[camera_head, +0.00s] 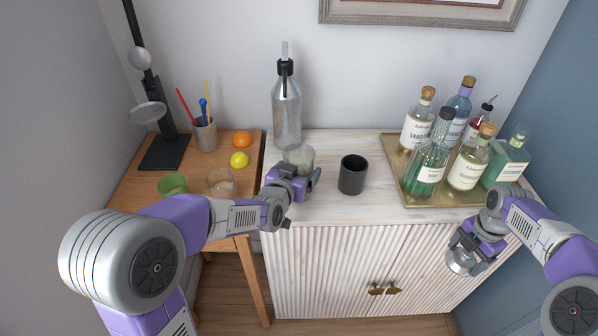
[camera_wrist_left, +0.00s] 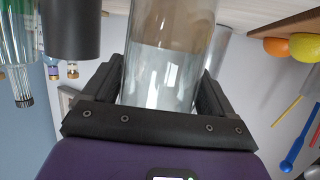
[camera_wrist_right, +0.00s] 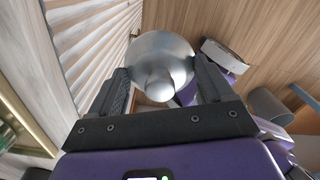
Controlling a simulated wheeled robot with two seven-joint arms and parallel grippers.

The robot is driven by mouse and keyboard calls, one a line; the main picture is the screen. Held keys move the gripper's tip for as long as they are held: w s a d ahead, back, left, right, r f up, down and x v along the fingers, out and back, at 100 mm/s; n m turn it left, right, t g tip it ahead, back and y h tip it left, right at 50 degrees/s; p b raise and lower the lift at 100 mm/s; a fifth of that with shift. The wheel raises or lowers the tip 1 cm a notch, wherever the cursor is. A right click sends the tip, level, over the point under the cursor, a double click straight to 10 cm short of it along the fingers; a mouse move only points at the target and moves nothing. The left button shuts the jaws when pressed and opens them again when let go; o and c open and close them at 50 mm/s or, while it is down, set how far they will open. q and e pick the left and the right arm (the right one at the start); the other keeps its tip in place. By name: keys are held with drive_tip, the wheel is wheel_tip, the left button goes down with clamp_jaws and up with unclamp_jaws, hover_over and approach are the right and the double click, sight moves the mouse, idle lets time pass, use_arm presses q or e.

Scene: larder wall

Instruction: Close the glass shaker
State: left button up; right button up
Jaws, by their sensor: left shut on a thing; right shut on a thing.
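The clear glass shaker (camera_head: 299,154) stands at the left front of the white cabinet top. My left gripper (camera_head: 296,172) is shut around its side; in the left wrist view the glass wall (camera_wrist_left: 165,60) shows between the two fingers. The shaker's mouth is not clearly seen. My right gripper (camera_head: 466,247) hangs in front of the cabinet's right side, below the top's edge. It is shut on a rounded silver metal lid (camera_head: 460,262), well apart from the glass. In the right wrist view the lid (camera_wrist_right: 160,60) sits between the fingers, its narrower knob facing the camera.
A black cup (camera_head: 352,176) stands just right of the shaker. A tall metal siphon (camera_head: 287,112) stands behind it. A gold tray (camera_head: 402,181) with several bottles fills the right. Glasses, fruit and a utensil cup (camera_head: 205,134) are on the wooden table (camera_head: 130,183) at left.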

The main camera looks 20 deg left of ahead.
use_arm(q)
wheel_tip(320, 180, up, 10)
drive_tip(key=p, duration=0.5)
use_arm(e)
drive_tip(key=shift+r, duration=2.7)
